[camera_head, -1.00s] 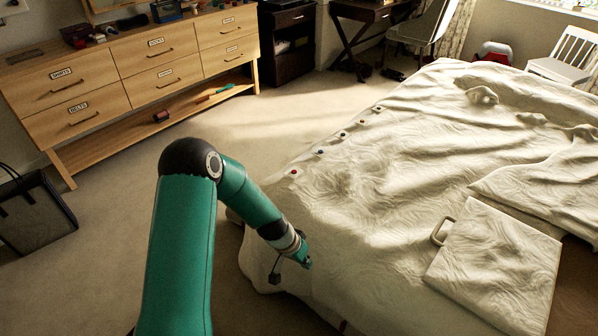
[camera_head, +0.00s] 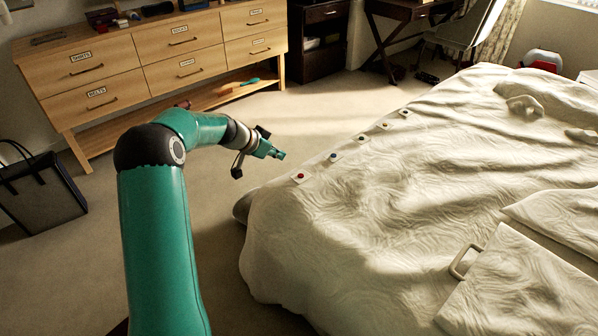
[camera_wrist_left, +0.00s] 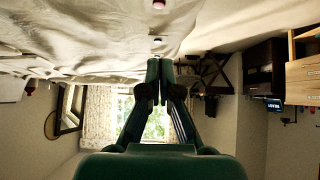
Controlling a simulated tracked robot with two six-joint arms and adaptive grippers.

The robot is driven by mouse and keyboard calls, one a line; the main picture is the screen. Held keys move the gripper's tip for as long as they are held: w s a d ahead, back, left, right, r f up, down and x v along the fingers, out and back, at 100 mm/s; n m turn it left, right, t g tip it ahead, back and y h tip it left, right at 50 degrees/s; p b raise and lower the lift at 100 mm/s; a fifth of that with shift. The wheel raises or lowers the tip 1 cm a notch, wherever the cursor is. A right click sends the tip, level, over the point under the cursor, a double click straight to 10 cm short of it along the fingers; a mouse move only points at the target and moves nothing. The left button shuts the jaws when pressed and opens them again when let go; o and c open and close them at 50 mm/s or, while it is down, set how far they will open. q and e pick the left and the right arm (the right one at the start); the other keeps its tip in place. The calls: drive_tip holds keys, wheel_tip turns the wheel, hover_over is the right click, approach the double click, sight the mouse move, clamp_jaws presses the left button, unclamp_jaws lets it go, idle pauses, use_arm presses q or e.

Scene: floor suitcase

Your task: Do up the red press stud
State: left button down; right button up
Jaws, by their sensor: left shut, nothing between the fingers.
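The red press stud (camera_head: 300,176) is on a small white patch at the left edge of the cream bed cover (camera_head: 290,240). It also appears as a reddish dot at the top of the left wrist view (camera_wrist_left: 159,4). My left gripper (camera_head: 279,154) is shut and empty, a little beyond and left of the red stud in the head view, apart from it. In the left wrist view its closed fingers (camera_wrist_left: 159,75) point along the cover's edge, and the picture is upside down. I cannot tell whether the red stud is done up. My right gripper is out of view.
A handled, cloth-covered panel (camera_head: 500,285) lies at lower right. A wooden drawer unit (camera_head: 150,65) stands at the back left. A dark bag (camera_head: 40,190) is on the floor.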

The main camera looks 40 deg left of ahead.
use_arm(q)
drive_tip(key=p, duration=0.2)
hover_over(304, 174)
drive_tip(key=s, duration=0.3)
wheel_tip(304, 174, down, 7)
drive_tip(key=shift+s+a+r, duration=0.1)
drive_tip(key=shift+a, duration=0.05)
wheel_tip(304, 174, down, 3)
drive_tip(key=shift+r, duration=0.1)
drive_tip(key=shift+f, duration=0.75)
